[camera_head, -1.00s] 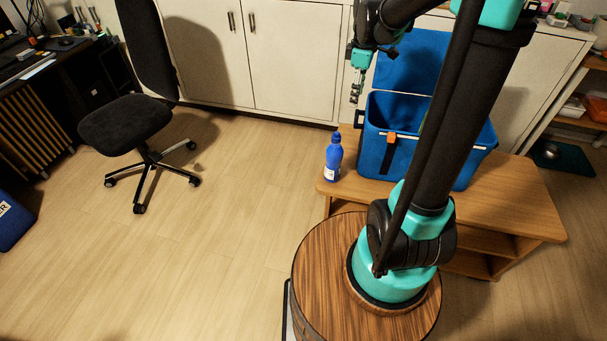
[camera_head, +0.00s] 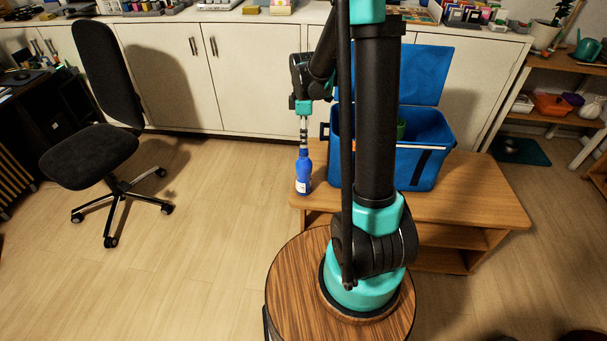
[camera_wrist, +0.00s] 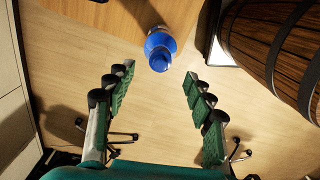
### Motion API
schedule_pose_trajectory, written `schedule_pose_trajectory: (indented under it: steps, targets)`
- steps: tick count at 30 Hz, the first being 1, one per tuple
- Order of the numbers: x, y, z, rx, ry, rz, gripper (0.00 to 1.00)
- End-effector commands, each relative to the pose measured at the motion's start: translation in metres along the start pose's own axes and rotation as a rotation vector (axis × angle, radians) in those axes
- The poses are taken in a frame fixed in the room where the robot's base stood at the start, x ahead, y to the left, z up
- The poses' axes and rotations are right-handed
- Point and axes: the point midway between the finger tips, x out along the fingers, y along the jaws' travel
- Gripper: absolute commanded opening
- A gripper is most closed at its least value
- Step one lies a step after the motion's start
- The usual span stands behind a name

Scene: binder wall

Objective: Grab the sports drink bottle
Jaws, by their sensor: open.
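The sports drink bottle (camera_head: 304,176) is blue with a pale label and stands upright near the left end of the low wooden table (camera_head: 450,200). In the wrist view the bottle (camera_wrist: 160,48) shows cap first, ahead of the fingertips and roughly centred between them. My gripper (camera_head: 304,142) points down just above the bottle in the head view. In the wrist view my gripper (camera_wrist: 158,76) has its two green-padded fingers wide apart with nothing between them. Whether the fingertips reach beside the cap is hard to tell.
A blue cooler box (camera_head: 420,165) with its lid up stands on the table right of the bottle, partly hidden by my arm. White cabinets (camera_head: 165,75) line the back. A black office chair (camera_head: 95,150) stands at left. A wooden barrel (camera_wrist: 282,50) shows at the right of the wrist view.

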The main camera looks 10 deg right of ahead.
Motion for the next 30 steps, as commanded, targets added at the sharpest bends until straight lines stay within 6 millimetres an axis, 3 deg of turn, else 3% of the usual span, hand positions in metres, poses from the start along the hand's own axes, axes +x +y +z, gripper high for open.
schedule_pose_trajectory:
  steps: [5, 15, 24, 30]
  targets:
    - [0.011, 0.0, 0.0, 0.0, 0.0, 0.0, 0.54]
    - [0.051, 0.0, -0.001, 0.0, 0.0, 0.0, 0.54]
    - [0.054, -0.001, -0.001, 0.0, 0.0, 0.0, 0.54]
    - [0.054, -0.001, -0.001, 0.0, 0.0, 0.0, 0.29]
